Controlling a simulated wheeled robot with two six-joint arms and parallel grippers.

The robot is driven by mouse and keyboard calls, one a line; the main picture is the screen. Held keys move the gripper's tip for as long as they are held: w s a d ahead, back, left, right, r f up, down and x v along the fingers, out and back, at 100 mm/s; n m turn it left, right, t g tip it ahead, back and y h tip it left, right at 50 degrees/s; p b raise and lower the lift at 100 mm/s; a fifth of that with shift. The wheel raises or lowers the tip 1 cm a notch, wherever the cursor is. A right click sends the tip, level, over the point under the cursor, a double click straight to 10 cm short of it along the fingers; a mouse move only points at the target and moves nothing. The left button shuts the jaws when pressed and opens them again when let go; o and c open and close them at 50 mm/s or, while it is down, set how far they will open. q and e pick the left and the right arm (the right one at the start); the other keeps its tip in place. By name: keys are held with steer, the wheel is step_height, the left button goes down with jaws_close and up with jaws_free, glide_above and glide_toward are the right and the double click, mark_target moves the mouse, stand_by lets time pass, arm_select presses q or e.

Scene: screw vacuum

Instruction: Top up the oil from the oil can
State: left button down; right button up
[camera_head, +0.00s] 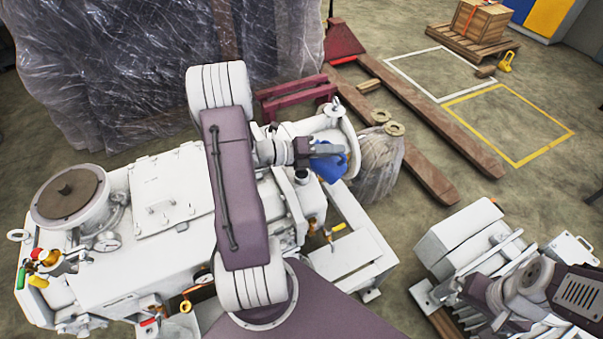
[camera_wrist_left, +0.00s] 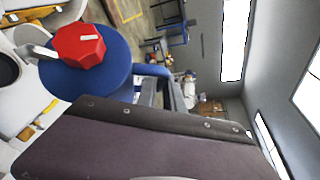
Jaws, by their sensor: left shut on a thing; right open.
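The blue oil can (camera_head: 328,166) hangs at the end of my left arm, over the right end of the large white vacuum pump (camera_head: 150,215). My left gripper (camera_head: 318,150) is shut on it. In the left wrist view the oil can (camera_wrist_left: 85,80) shows a round blue top with a red cap (camera_wrist_left: 80,45) and a pale spout to its left. The can looks tilted. My left arm hides part of the pump's top, and I cannot see a filling opening clearly. My right gripper (camera_head: 480,288) is open and empty at lower right, near a second white machine.
The second white machine (camera_head: 465,235) stands at lower right. A plastic-wrapped bulk (camera_head: 110,60) stands behind the pump. A wrapped bundle (camera_head: 378,165), pallet-truck forks (camera_head: 425,135) and a pallet with a crate (camera_head: 480,25) lie beyond. Marked floor at upper right is clear.

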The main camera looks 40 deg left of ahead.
arm_select(q)
steer(key=shift+a+r+p, duration=0.2)
steer(key=shift+r+p, duration=0.05)
steer(key=shift+p, duration=0.05)
stand_by(0.5)
steer(key=shift+s+a+f+n+t+h, duration=0.1)
steer(key=shift+a+f+n+t+h, duration=0.1)
steer(key=shift+a+n+t+h, duration=0.4)
stand_by(2.0)
steer(key=shift+a+r+n+t+h+p, duration=0.3)
steer(key=shift+a+r+n+p, duration=0.15)
steer(key=shift+a, duration=0.2)
stand_by(2.2)
